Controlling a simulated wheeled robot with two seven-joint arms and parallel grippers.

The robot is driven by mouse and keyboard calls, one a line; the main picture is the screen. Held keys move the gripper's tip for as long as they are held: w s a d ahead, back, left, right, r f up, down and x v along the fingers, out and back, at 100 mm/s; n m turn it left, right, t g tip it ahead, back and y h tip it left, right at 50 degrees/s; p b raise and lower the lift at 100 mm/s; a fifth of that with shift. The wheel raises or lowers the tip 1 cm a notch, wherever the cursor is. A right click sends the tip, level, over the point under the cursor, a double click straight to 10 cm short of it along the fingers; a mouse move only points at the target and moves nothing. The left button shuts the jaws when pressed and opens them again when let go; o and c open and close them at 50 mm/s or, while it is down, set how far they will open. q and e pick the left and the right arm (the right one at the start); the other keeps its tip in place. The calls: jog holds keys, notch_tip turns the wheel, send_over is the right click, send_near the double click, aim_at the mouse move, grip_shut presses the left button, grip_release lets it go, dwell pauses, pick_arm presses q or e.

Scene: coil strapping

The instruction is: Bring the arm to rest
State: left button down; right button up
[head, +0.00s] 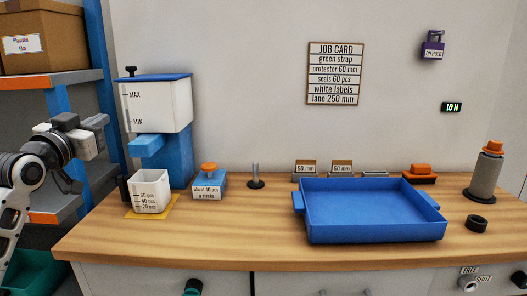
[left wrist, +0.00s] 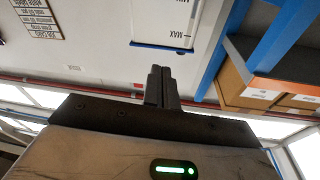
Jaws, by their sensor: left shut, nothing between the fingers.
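My left arm comes in from the left in the head view, raised beside the shelf and left of the table. Its gripper (head: 96,122) is near the blue and white dispenser, apart from it. In the left wrist view the two dark fingers (left wrist: 161,88) are together with nothing between them. My right gripper is not in either view.
The wooden table (head: 255,235) carries a blue tray (head: 375,232), a white measuring cup (head: 150,190) under the dispenser (head: 160,105), a small orange-topped box (head: 208,187) and a grey cylinder (head: 485,178). A shelf (head: 55,80) with cardboard boxes (head: 38,38) stands close to my left arm.

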pick_arm(q)
jog(key=s+d+f+g, duration=0.3)
jog(key=s+d+f, duration=0.1)
jog(key=f, duration=0.6)
jog(key=s+d+f+g, duration=0.2)
jog(key=s+d+f, duration=0.15)
jog(key=f, duration=0.55)
jog(key=s+d+f+g, duration=0.3)
jog(key=s+d+f, duration=0.15)
jog(key=f, duration=0.55)
jog(key=s+d+f+n+g+y, duration=0.1)
jog(key=s+f+g, duration=0.4)
jog(key=s, duration=0.8)
jog(key=s+d+f+g+y, duration=0.1)
jog(key=s+f+g, duration=0.2)
jog(key=s+f, duration=0.75)
jog(key=w+d+r+t+h+p, duration=0.1)
jog(key=w+d+r+t+h, duration=0.1)
jog(key=d+t, duration=0.4)
jog(key=shift+w+d+t+h, duration=0.4)
jog(key=shift+t+h, duration=0.2)
jog(key=shift+t, duration=0.1)
